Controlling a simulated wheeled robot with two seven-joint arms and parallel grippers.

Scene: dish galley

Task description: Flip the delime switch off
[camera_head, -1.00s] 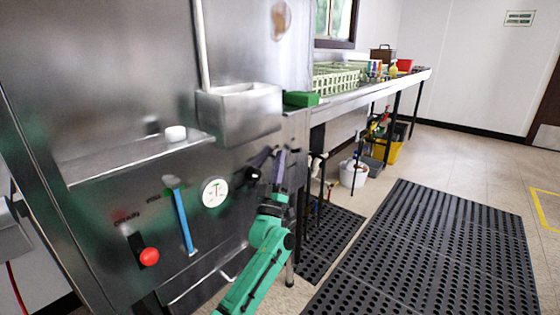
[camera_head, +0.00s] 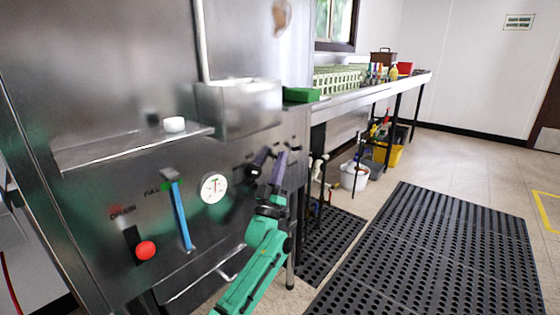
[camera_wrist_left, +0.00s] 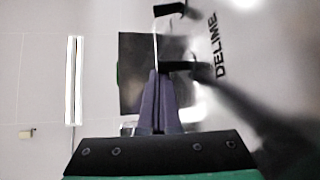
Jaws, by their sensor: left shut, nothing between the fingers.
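The steel machine front (camera_head: 120,80) carries the controls. In the left wrist view the word DELIME (camera_wrist_left: 215,45) is printed on the steel, with a dark switch part (camera_wrist_left: 185,68) beside it, close to my fingertips; I cannot tell whether they touch. In the head view a dark, blurred control (camera_head: 259,160) sits right of the round gauge (camera_head: 214,188). My left gripper (camera_head: 281,156) is just right of it, its purple fingers closed together and empty. The fingers also show in the wrist view (camera_wrist_left: 157,74). The switch's position is unclear. My right gripper is not in view.
Left of the gauge are a blue lever (camera_head: 181,215) and a red knob (camera_head: 146,250) near the DRAIN label. A shelf (camera_head: 130,152) and a steel box (camera_head: 238,112) jut out above. A counter (camera_head: 350,98) runs back right. Black mats (camera_head: 430,250) cover the floor.

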